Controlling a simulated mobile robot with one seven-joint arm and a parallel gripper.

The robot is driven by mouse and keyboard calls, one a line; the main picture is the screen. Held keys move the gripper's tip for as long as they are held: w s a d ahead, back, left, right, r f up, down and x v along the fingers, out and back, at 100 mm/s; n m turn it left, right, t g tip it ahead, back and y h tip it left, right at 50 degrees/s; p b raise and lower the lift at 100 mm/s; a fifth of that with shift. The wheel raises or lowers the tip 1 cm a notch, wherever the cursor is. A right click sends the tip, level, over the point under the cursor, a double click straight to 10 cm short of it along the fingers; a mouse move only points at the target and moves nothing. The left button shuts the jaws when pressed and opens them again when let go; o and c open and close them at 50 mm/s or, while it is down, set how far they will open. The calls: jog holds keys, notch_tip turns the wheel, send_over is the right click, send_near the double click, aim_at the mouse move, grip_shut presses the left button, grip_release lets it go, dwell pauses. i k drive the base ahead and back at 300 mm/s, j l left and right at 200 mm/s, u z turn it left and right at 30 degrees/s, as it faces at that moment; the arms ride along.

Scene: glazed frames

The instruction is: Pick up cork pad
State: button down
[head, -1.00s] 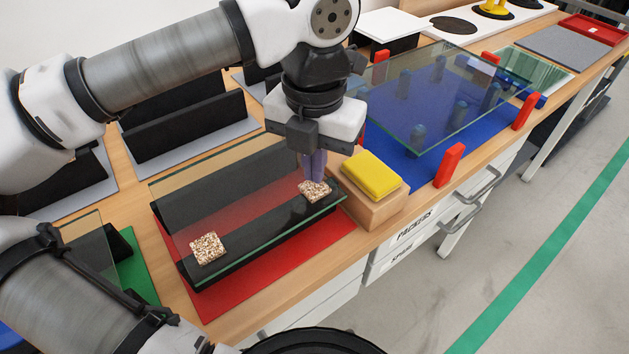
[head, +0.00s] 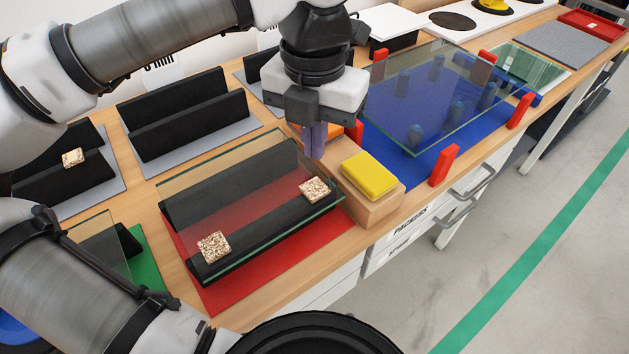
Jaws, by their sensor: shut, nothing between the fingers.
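Two speckled cork pads lie on the tilted glass pane (head: 262,215) over the red mat: a right pad (head: 315,189) near the pane's right end and a left pad (head: 213,246) near its lower left corner. A third cork pad (head: 73,158) sits on a black rack at the far left. My gripper (head: 316,154) is above and just behind the right pad, apart from it. Its purple fingers are together with nothing visible between them. Both pads on the pane are in full view.
A wooden block (head: 370,205) with a yellow pad (head: 369,176) on top stands close to the right of my gripper. Beyond it, a large glass pane (head: 440,85) rests over a blue mat among red posts (head: 445,165). Black racks (head: 185,120) stand behind left.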

aim_at(73, 157)
jog(key=k, duration=1)
